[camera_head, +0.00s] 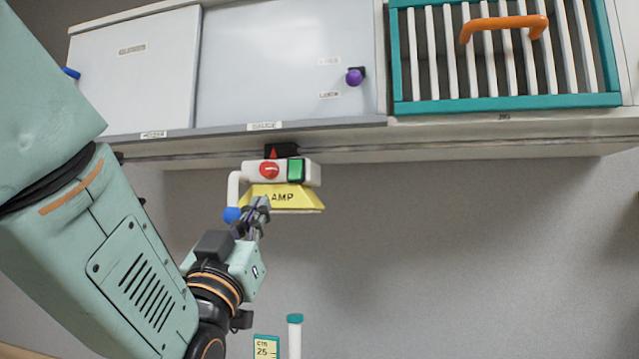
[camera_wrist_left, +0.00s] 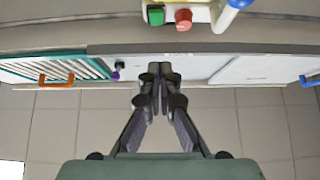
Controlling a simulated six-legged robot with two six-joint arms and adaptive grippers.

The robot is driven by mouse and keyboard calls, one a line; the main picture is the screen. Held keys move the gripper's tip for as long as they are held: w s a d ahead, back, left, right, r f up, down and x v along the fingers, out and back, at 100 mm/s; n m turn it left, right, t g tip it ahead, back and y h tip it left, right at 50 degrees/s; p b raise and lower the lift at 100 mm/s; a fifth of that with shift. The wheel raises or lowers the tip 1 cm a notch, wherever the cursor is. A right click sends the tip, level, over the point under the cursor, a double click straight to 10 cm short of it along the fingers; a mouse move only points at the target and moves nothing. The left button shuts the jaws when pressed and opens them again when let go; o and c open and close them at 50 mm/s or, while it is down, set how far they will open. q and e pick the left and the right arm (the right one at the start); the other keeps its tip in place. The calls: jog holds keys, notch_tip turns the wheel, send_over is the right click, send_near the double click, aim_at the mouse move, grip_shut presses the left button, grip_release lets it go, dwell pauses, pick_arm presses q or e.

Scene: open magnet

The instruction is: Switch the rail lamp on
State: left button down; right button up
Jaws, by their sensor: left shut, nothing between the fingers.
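The rail lamp (camera_head: 305,201) hangs under the cabinet edge in the head view. It has a yellow shade marked LAMP and a pale body with a round red button (camera_head: 269,170) and a green square button (camera_head: 295,170). A white curved handle with a blue ball (camera_head: 232,214) is on its left. My left gripper (camera_head: 259,204) is shut and empty, its tips in front of the shade's lower left, near the blue ball; contact cannot be told. In the left wrist view the gripper (camera_wrist_left: 160,70) points toward the green button (camera_wrist_left: 156,15) and red button (camera_wrist_left: 183,19).
Above the lamp is a cabinet with grey sliding panels (camera_head: 270,70), a purple knob (camera_head: 354,77) and a teal slatted door with an orange handle (camera_head: 505,24). A gauge card (camera_head: 266,347) and teal-capped tube (camera_head: 294,335) stand below. Space right of the lamp is clear.

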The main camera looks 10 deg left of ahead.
pick_arm(q)
jog(key=p, duration=0.4)
send_near(294, 170)
notch_tip(294, 170, up, 4)
jog(key=w, duration=0.1)
jog(key=w+p, duration=0.1)
jog(key=w, duration=0.1)
jog(key=shift+w+d, duration=0.15)
jog(key=shift+d, duration=0.05)
jog(key=shift+w+d+f+p, duration=0.1)
jog(key=shift+w+p, duration=0.2)
jog(key=shift+w, duration=0.05)
jog(key=shift+w+f, duration=0.1)
jog(key=shift+w, duration=0.2)
jog(key=shift+a, duration=0.35)
jog(key=shift+s+d, duration=0.1)
jog(key=shift+d, duration=0.05)
